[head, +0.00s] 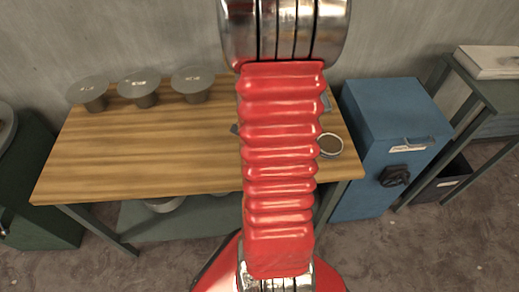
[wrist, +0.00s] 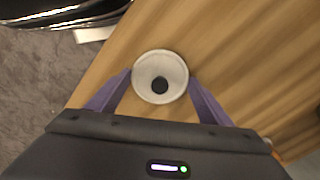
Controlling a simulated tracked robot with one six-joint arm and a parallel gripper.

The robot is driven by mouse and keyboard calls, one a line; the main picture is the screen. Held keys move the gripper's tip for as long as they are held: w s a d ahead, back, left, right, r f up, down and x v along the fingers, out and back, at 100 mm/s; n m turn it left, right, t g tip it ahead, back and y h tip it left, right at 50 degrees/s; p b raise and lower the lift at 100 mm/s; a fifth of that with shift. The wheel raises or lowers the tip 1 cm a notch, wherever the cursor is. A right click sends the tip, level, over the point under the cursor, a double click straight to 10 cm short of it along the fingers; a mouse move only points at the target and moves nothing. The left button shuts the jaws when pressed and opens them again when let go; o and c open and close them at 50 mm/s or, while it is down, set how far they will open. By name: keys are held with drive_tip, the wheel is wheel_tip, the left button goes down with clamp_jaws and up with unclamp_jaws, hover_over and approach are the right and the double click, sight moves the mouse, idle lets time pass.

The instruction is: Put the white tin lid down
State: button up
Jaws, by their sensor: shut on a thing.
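The white tin lid (wrist: 147,61) is round with a dark knob at its middle, and it shows in the wrist view. My gripper (wrist: 160,80) has its two purple fingers shut on the lid, one at each side. The wooden tabletop (wrist: 230,35) lies under it; I cannot tell whether the lid touches the wood or hangs above it. In the head view my red arm hides the lid and most of my gripper. A round tin with a pale rim (head: 330,145) stands on the table just right of my arm.
The left and middle of the wooden table (head: 130,150) are clear. A blue cabinet (head: 385,120) stands close at the right. A grey shelf (head: 490,90) is farther right.

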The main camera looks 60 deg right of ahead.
drive_tip(key=o, duration=1)
drive_tip(key=shift+f, duration=0.1)
wheel_tip(320, 180, up, 12)
drive_tip(key=shift+r, duration=0.15)
idle(0.3)
idle(0.6)
